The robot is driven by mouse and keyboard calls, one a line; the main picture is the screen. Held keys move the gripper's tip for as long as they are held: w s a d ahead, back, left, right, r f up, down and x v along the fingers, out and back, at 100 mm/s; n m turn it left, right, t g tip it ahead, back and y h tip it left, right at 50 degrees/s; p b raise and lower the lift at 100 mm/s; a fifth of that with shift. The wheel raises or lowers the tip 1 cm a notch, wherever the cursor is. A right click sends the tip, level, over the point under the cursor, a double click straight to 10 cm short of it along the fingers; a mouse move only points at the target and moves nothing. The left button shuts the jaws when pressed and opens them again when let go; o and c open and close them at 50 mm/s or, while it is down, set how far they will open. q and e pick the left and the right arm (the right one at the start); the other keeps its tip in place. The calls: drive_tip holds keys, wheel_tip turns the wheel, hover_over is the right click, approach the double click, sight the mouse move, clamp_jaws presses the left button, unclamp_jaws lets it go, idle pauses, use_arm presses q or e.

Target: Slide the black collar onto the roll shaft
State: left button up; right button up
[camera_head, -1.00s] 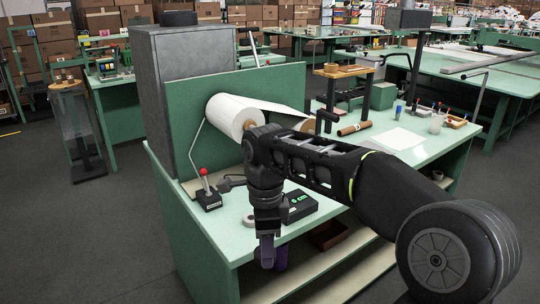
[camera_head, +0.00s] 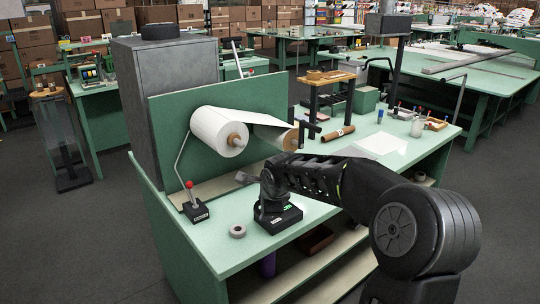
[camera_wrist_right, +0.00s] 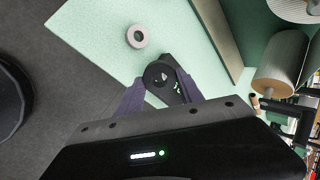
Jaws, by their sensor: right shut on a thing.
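The white roll (camera_head: 217,131) hangs at the green back panel. Its tan shaft (camera_head: 236,140) sticks out toward the front, with a free bare end. The black collar (camera_wrist_right: 157,73) is a short ring between the purple fingertips of my right gripper (camera_wrist_right: 161,80) in the right wrist view. The collar is not clear there. My left gripper is not in view.
A second roll (camera_head: 289,140) is right of the shaft. The bench's front left is mostly clear.

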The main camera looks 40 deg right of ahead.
drive_tip(key=w+d+r+n+t+y+p, duration=0.1)
drive_tip(key=d+r+n+t+y+p, duration=0.1)
drive_tip(key=r+t, duration=0.9)
drive_tip(key=d+r+n+p, duration=0.1)
drive_tip(key=n+p, duration=0.1)
drive_tip(key=p, duration=0.1)
drive_tip(key=shift+w, duration=0.2)
drive_tip(key=shift+w, duration=0.1)
drive_tip(key=w+b, duration=0.2)
drive_tip(key=w, duration=0.5)
drive_tip(key=shift+w+b, duration=0.25)
drive_tip(key=shift+b, duration=0.1)
idle(0.4)
